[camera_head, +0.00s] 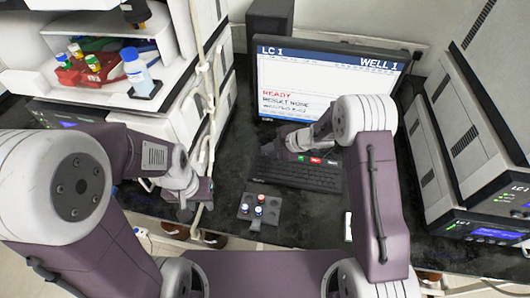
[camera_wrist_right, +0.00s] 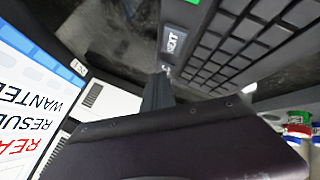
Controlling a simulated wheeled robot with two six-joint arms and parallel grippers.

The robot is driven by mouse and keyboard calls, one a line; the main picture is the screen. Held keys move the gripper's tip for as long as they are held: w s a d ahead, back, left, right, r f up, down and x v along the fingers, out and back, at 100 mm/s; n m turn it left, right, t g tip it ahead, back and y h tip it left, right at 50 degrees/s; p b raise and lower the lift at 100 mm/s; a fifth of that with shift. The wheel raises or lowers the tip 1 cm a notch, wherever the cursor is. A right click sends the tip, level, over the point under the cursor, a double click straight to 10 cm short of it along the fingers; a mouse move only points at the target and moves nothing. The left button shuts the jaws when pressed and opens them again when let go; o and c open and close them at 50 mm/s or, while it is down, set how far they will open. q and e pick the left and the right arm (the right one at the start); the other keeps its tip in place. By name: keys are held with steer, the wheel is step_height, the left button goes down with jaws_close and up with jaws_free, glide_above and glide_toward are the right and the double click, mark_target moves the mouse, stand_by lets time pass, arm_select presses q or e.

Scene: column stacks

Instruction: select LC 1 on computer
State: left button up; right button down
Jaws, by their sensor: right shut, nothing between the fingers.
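The computer monitor (camera_head: 330,85) stands at the back middle and shows "LC I" at top left, "WELL I" at top right, and "READY" in red with result lines below. Its screen (camera_wrist_right: 30,110) fills the left of the right wrist view. The black keyboard (camera_head: 295,178) lies in front of it, with green, red and other coloured keys along its back edge. My right gripper (camera_head: 284,139) is shut and empty above the keyboard's back left. In the wrist view its tip (camera_wrist_right: 163,74) is close to a key marked "NEXT" (camera_wrist_right: 172,42); contact cannot be told. My left gripper (camera_head: 198,193) is left of the keyboard, its jaws unclear.
A small grey rack (camera_head: 259,208) with several coloured-cap vials sits in front of the keyboard. An open white instrument stack (camera_head: 130,75) with bottles stands at left, and another stack (camera_head: 475,150) at right.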

mark_target(268, 154)
steer(key=shift+r, duration=0.1)
steer(key=shift+r+p, duration=0.7)
steer(key=shift+p, duration=0.25)
step_height(268, 154, up, 5)
steer(key=p, duration=0.5)
stand_by(1.6)
